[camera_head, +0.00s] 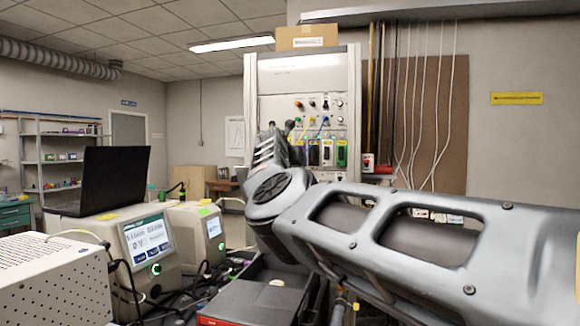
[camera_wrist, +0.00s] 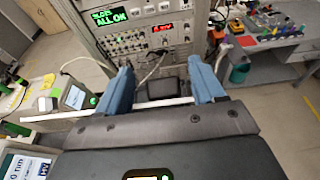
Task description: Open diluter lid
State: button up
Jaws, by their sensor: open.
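No thing in view is clearly marked as the diluter, and I cannot make out its lid. A tall instrument rack (camera_head: 308,76) with knobs, cables and coloured connectors stands behind my arm. It also shows in the wrist view (camera_wrist: 150,38), with a green "ALL OK" display (camera_wrist: 108,17) and a red display (camera_wrist: 163,27). My gripper (camera_wrist: 165,86) is open and empty, its two blue fingers spread and pointing toward the rack's lower part. A small dark block (camera_wrist: 161,88) shows between the fingers, apart from them as far as I can see. In the head view my arm hides the gripper's fingertips.
Two instruments with lit screens (camera_head: 150,240) (camera_head: 212,228) stand at left, a black laptop (camera_head: 105,178) on the nearer one. A white perforated box (camera_head: 55,285) is at front left. Cables lie between them. A side bench (camera_wrist: 280,45) with small items stands right of the rack.

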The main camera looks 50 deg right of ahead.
jog(key=shift+b+v, duration=0.5)
jog(key=shift+v, duration=1.35)
jog(key=shift+s+f, duration=0.1)
